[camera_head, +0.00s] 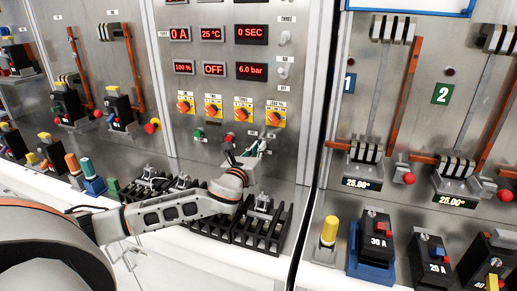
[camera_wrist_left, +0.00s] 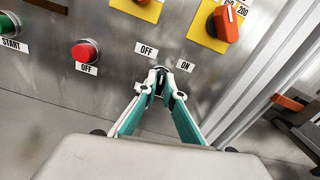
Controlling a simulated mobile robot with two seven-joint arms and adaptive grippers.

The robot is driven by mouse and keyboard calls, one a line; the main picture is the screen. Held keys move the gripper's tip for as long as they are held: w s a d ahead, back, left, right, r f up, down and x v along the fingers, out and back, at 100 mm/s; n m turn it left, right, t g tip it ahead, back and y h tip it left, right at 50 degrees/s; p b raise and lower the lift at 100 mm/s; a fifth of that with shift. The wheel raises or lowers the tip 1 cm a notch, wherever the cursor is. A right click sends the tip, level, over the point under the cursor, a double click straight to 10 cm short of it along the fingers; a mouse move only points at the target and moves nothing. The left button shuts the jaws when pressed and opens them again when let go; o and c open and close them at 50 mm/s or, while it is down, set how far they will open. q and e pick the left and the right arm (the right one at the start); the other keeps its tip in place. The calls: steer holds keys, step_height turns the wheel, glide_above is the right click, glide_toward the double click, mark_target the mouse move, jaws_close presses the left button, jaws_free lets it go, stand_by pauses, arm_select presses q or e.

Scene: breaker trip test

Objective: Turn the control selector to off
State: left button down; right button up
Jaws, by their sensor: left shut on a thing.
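The control selector sits on the metal panel between an OFF label (camera_wrist_left: 146,50) and an ON label (camera_wrist_left: 185,66). My left gripper (camera_wrist_left: 158,73) is shut on it, and the fingertips hide nearly all of the selector, so its angle cannot be read. In the head view my left gripper (camera_head: 254,146) reaches the lower part of the middle panel, below the row of orange knobs. My right gripper is not in view.
A red OFF button (camera_wrist_left: 86,52) is left of the fingers in the wrist view. An orange knob on a yellow plate (camera_wrist_left: 222,24) is above right. Black racks (camera_head: 262,217) stand below the gripper. A display reads OFF (camera_head: 213,69).

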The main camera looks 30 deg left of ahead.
arm_select(q)
steer(key=shift+a+n, duration=0.1)
steer(key=shift+n, duration=3.5)
steer(key=c, duration=2.2)
jaws_free()
steer(key=shift+o, duration=0.2)
steer(key=v, duration=1.2)
steer(key=shift+s, duration=0.1)
